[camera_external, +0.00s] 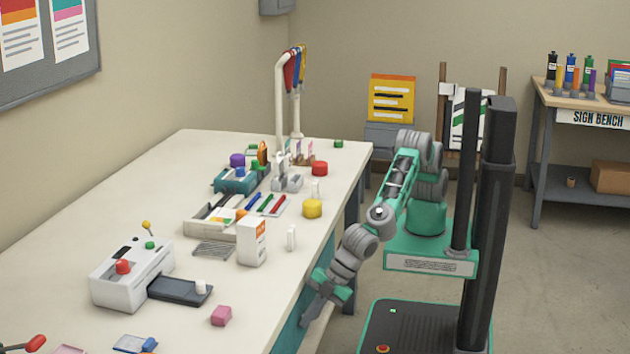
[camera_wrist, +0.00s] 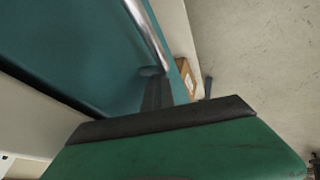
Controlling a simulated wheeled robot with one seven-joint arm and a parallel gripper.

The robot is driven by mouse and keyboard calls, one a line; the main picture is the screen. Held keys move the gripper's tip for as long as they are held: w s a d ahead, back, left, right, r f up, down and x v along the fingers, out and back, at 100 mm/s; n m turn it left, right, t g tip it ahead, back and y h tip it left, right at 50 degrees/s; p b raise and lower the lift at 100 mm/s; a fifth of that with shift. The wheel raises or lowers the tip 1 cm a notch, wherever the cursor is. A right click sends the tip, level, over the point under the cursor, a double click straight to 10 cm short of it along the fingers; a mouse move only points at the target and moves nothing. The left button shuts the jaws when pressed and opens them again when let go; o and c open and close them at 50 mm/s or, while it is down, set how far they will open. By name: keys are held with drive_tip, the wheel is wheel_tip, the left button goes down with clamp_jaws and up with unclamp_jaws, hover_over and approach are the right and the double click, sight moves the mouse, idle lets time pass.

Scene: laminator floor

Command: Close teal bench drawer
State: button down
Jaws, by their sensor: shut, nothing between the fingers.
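The teal bench drawer shows in the external view as a narrow teal front (camera_external: 289,338) below the bench top's right edge, mostly hidden by the bench top and the picture's lower edge. In the wrist view a broad teal panel (camera_wrist: 75,45) fills the upper left, with a bright metal strip (camera_wrist: 146,32) along its right side. My gripper (camera_external: 311,312) is low beside the bench's right edge, close to the teal front. It is shut and empty. In the wrist view its dark fingers (camera_wrist: 156,92) overlap the teal panel; I cannot tell whether they touch it. How far the drawer stands out is unclear.
The white bench top (camera_external: 150,190) carries a laminator (camera_external: 130,275), a white carton (camera_external: 252,243), a yellow roll (camera_external: 312,208) and a pink block (camera_external: 221,315). Open floor (camera_external: 545,290) lies to the right. A brown box (camera_wrist: 185,76) shows beyond the panel.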

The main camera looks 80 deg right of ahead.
drive_tip(key=shift+w+r, duration=0.1)
drive_tip(key=shift+w, duration=0.25)
